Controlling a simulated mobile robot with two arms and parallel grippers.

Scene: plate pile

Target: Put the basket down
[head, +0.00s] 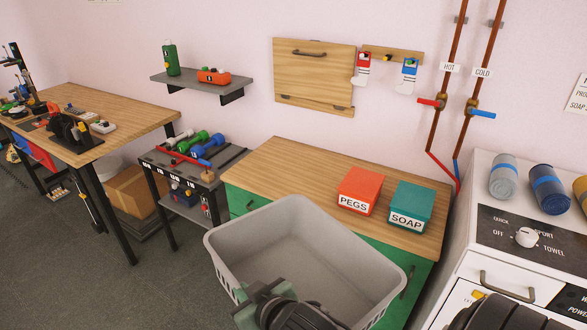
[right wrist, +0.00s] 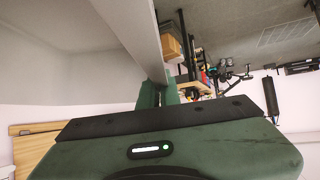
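The basket (head: 225,257) is a light grey, open-topped tub with slots in its wall. It hangs in front of the wooden-topped green cabinet (head: 270,160), overlapping its front edge in the head view, and its inside looks empty. My right gripper (head: 264,290) is at the basket's near rim, shut on it. In the right wrist view the basket's rim (right wrist: 137,35) runs down between the fingers (right wrist: 158,92). The basket's underside is hidden, so I cannot tell what is below it.
A red PEGS box (head: 361,190) and a teal SOAP box (head: 410,206) stand on the right of the cabinet top; its left part is bare. A white machine (head: 470,215) stands at right. A dumbbell rack (head: 180,172) and workbench (head: 110,110) stand left.

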